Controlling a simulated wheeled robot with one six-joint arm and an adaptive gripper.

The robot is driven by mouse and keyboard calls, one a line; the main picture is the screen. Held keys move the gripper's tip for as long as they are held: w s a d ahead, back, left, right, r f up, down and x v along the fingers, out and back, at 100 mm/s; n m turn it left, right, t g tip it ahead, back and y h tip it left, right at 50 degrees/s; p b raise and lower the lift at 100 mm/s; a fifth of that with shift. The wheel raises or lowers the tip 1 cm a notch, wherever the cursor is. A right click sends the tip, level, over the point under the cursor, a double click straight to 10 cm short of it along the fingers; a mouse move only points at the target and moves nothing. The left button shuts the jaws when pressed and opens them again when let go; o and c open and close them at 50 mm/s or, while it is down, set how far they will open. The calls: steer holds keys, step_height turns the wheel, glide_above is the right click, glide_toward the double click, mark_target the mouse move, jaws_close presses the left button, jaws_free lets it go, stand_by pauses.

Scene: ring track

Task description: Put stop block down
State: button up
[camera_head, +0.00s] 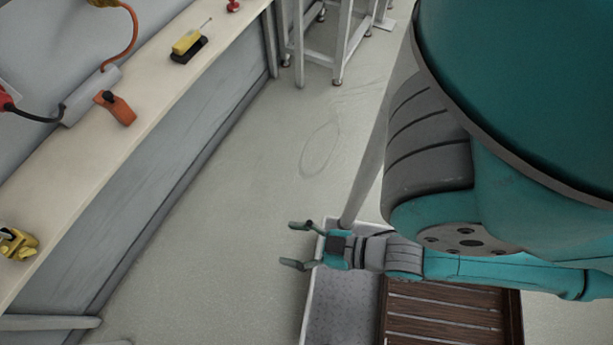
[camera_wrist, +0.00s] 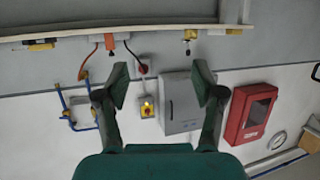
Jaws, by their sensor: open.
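My gripper (camera_head: 296,245) is open and empty in the head view, with its fingers pointing left over the floor. It is well apart from the pale workbench (camera_head: 75,190) on the left. In the wrist view my open gripper (camera_wrist: 160,83) has nothing between its fingers and faces the wall. On the bench lie an orange block with a dark knob (camera_head: 116,108), a yellow tool on a black base (camera_head: 187,44) and a yellow clamp-like piece (camera_head: 17,242). I cannot tell which of these, if any, is the stop block.
A grey tray with a pale rim (camera_head: 309,303) and a brown slatted wooden box (camera_head: 445,315) lie below my arm. A pale metal frame (camera_head: 341,45) stands at the back. Floor (camera_head: 235,230) between bench and tray is clear. A red cabinet (camera_wrist: 249,112) hangs on the wall.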

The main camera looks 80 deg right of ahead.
steer(key=shift+t, duration=0.3)
steer(key=s+r, duration=0.1)
steer(key=r, duration=0.1)
steer(key=s+r, duration=0.1)
steer(key=r, duration=0.1)
steer(key=shift+s+a, duration=0.15)
steer(key=shift+s, duration=0.2)
